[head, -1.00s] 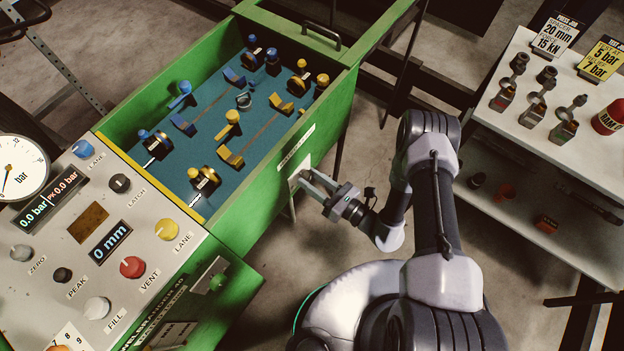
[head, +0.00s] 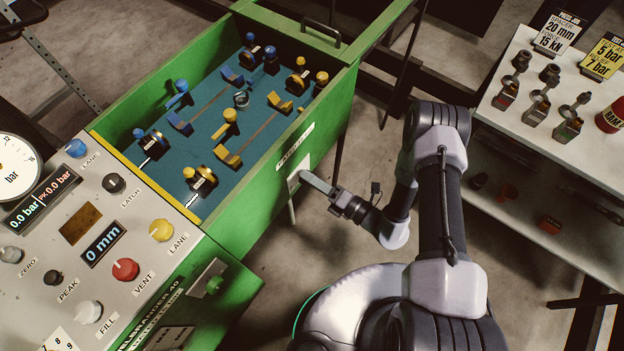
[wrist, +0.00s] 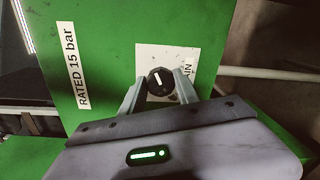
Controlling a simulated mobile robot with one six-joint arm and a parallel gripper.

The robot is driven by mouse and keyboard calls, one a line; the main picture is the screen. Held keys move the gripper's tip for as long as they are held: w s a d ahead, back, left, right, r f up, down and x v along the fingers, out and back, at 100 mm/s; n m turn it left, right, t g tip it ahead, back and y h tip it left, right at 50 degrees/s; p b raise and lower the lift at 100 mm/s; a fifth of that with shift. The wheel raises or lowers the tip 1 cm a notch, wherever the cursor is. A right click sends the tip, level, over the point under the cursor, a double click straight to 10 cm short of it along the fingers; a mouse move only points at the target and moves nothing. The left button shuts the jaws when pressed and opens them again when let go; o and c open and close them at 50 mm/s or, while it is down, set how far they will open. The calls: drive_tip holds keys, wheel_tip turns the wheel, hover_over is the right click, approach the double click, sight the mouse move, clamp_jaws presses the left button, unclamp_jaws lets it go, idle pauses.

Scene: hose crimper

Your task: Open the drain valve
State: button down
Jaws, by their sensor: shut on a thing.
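The drain valve is a dark round knob (wrist: 161,82) with a white pointer line. It sits on a white label plate, partly lettered "AIN" where I can read it, on the green side panel of the machine. In the wrist view the two fingers of my gripper (wrist: 160,86) stand on either side of the knob, shut on it. The pointer runs nearly upright, leaning a little left. In the head view my gripper (head: 304,176) reaches the green tank wall (head: 318,140) from the right, and its fingers hide most of the knob.
A "RATED 15 bar" label (wrist: 78,65) is left of the valve in the wrist view. The control panel (head: 75,280) with a 0.0 bar display is at left. A white shelf (head: 570,150) with fittings stands at right. Open floor lies between.

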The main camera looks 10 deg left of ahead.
drive_tip(key=m, duration=0.4)
drive_tip(key=shift+f+m+b, duration=0.1)
drive_tip(key=shift+m+b, duration=0.3)
idle(0.4)
drive_tip(key=c, duration=0.9)
unclamp_jaws()
drive_tip(key=shift+d, duration=0.1)
drive_tip(key=p+v, duration=0.3)
drive_tip(key=v, duration=1.4)
drive_tip(key=shift+d+p, duration=0.25)
drive_tip(key=shift+p, duration=0.15)
drive_tip(key=shift+w, duration=0.15)
